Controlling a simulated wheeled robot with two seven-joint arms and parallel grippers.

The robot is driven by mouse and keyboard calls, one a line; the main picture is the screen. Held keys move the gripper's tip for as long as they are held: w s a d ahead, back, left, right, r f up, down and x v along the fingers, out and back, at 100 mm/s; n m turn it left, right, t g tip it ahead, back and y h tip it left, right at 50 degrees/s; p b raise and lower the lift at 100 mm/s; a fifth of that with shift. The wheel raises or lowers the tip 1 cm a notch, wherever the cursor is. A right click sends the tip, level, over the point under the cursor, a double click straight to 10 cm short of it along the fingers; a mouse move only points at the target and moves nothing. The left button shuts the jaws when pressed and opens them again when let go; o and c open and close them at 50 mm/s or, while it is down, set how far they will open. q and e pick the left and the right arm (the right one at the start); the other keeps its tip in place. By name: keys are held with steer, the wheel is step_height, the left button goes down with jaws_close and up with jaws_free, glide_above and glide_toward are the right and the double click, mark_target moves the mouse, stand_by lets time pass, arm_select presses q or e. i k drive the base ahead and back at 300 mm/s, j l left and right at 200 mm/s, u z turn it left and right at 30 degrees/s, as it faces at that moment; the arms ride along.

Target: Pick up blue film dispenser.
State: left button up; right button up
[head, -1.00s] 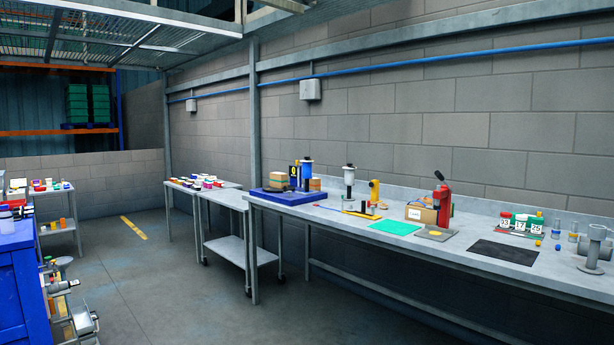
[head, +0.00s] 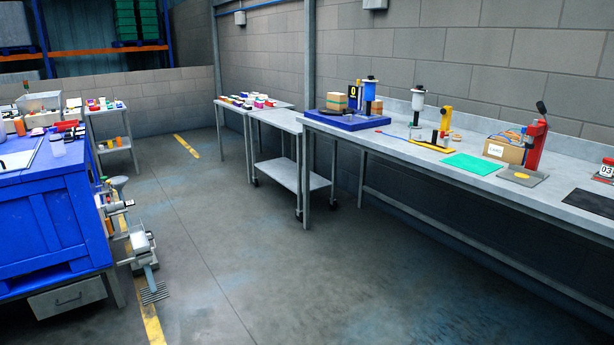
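A blue upright cylinder (head: 369,91) with a pale top, which looks like the blue film dispenser, stands at the far end of the long grey bench in the head view. It is on or just behind a flat blue tray (head: 345,124). It is small and distant, so its details are unclear. Neither of my grippers shows in the head view.
The long grey bench (head: 400,152) runs along the right wall, holding a green mat (head: 474,167), a cardboard box (head: 504,150) and a red press (head: 535,145). A blue table (head: 45,215) with metal equipment (head: 140,243) beside it stands left. Open floor (head: 235,250) lies between.

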mark_target(370, 86)
steer(key=i+u, duration=0.15)
steer(key=i, duration=1.45)
steer(key=i+j+z, duration=0.2)
steer(key=i+z, duration=0.25)
steer(key=i, duration=0.25)
steer(key=i+j+z, duration=0.4)
steer(key=i, duration=0.3)
steer(key=i+j+z, duration=0.45)
steer(key=i+j, duration=0.15)
steer(key=j, duration=0.1)
